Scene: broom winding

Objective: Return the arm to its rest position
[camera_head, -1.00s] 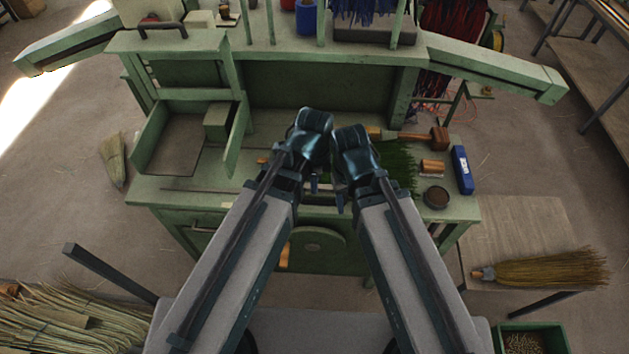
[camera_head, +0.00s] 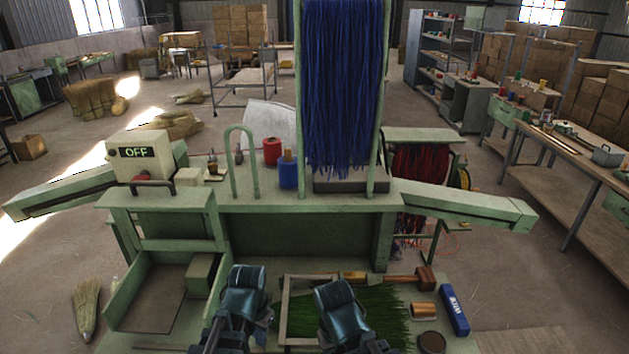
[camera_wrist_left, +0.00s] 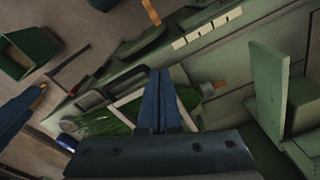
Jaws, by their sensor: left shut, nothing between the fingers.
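My left gripper (camera_head: 243,310) is at the bottom middle of the head view, over the front of the green bench (camera_head: 300,235). In the left wrist view its two blue fingers (camera_wrist_left: 162,90) are shut together with nothing between them. My right arm's wrist (camera_head: 338,308) is beside it on the right, over green bristles (camera_head: 383,318); its fingers are hidden, so its jaw state does not show. A pale rectangular frame (camera_head: 287,310) lies between the two wrists on the bench.
A wooden mallet (camera_head: 422,277), a blue box (camera_head: 454,309) and a dark round tin (camera_head: 431,341) lie on the bench's right. An open green bin (camera_head: 150,290) is at left. Blue strands (camera_head: 341,90) hang above the back. A small broom (camera_head: 86,308) lies on the floor at left.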

